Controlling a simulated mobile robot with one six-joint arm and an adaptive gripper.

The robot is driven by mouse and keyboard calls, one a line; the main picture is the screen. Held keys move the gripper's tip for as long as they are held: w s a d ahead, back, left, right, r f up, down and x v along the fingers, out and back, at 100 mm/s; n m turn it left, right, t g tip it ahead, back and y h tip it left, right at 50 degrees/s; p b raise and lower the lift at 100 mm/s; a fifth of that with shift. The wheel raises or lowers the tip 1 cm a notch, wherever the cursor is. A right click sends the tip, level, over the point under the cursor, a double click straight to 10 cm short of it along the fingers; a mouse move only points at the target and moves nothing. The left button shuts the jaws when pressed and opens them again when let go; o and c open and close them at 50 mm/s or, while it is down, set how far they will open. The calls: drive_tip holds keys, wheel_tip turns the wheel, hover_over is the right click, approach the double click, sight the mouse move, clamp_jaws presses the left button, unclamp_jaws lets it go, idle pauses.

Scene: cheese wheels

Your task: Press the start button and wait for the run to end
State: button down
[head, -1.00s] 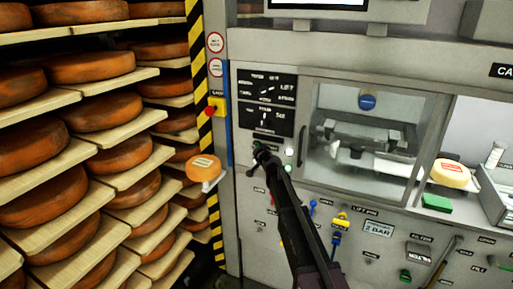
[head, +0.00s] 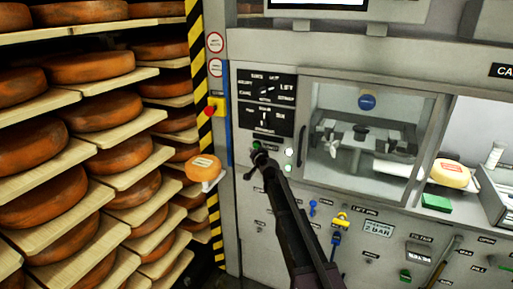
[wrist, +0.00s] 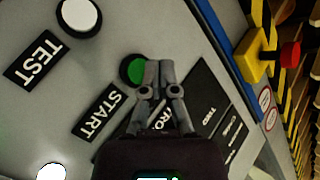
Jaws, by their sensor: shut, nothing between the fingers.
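The green start button (wrist: 133,69) sits on the grey panel above a black START label (wrist: 99,112) in the wrist view. It also shows as a small green spot (head: 256,145) in the head view. My gripper (wrist: 155,68) is shut and empty. Its fingertips are at the button's right edge and cover part of it; I cannot tell whether they touch it. In the head view my gripper (head: 260,156) is just below the button. Behind the machine's window, a dark clamp-like mechanism (head: 361,134) stands in the chamber.
A white button (wrist: 78,15) by the TEST label is beside the start button. A red emergency stop on a yellow box (head: 215,107) is at the panel's left edge. Racks of cheese wheels (head: 92,67) fill the left. An orange cheese (head: 203,167) sits on a small ledge.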

drive_tip(key=shift+s+a, duration=0.3)
drive_tip(key=shift+s, duration=0.6)
drive_tip(key=shift+s+a, duration=0.3)
drive_tip(key=shift+s, duration=0.55)
drive_tip(key=s+d+f+g+h, duration=0.2)
drive_tip(key=s+d+f+g, duration=0.3)
drive_tip(key=s+d, duration=0.4)
drive_tip(key=s+d+f+n+g+h, duration=0.1)
drive_tip(key=s+d+f+g, duration=0.4)
drive_tip(key=s, duration=1.2)
drive_tip(key=s+d+f+n+g+h, duration=0.1)
drive_tip(key=s+d+f+g+h, duration=0.3)
drive_tip(key=s+d, duration=0.9)
drive_tip(key=shift+s+d+f+g, duration=0.25)
drive_tip(key=shift+d+f+g, duration=0.25)
drive_tip(key=shift+f, duration=0.45)
drive_tip(key=shift+d, duration=0.1)
drive_tip(key=shift+d, duration=0.1)
